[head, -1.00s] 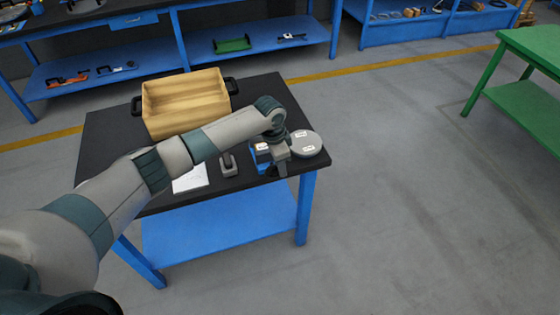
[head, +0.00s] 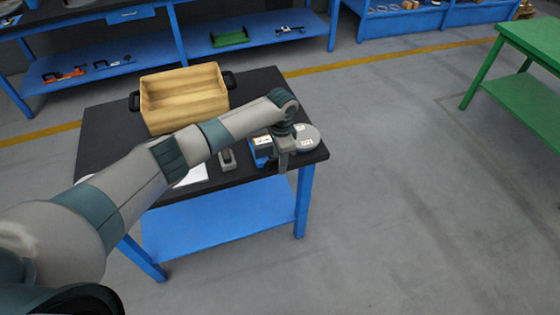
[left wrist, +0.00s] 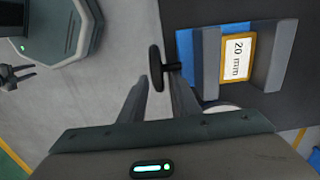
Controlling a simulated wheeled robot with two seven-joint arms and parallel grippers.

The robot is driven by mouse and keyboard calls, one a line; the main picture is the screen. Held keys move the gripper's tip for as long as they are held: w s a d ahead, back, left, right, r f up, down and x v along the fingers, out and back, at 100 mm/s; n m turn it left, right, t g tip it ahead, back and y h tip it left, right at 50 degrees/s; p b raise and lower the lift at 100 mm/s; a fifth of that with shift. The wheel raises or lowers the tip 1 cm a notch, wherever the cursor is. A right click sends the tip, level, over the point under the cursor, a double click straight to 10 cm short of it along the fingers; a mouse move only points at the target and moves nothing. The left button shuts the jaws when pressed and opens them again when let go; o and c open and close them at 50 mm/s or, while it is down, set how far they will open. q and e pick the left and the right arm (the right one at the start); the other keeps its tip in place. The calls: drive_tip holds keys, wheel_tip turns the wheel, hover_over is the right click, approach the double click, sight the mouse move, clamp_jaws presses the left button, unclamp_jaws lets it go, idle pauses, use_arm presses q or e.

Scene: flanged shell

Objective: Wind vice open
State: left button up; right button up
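The vice (head: 261,146) is small and blue with grey jaws and stands at the table's front right corner. In the left wrist view, the vice's jaws (left wrist: 207,62) stand either side of a yellow-framed plate (left wrist: 237,58) reading "20 mm". Its dark handle bar (left wrist: 156,66) sits on a short screw at the vice's left side. My left gripper (left wrist: 155,88) is open, its fingers either side of the handle bar, with gaps visible. In the head view the left gripper (head: 282,163) points down at the table edge. My right gripper (left wrist: 22,74) shows small, its prongs apart.
A wooden box (head: 184,97) with black handles stands at the table's back. A dark grey item (head: 227,160) and a white sheet (head: 194,176) lie left of the vice. Floor right of the table is clear.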

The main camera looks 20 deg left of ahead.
use_arm(q)
wheel_tip(320, 180, up, 17)
drive_tip(key=b, duration=0.4)
drive_tip(key=shift+d+r, duration=0.15)
drive_tip(key=shift+r, duration=0.05)
idle(0.3)
idle(0.4)
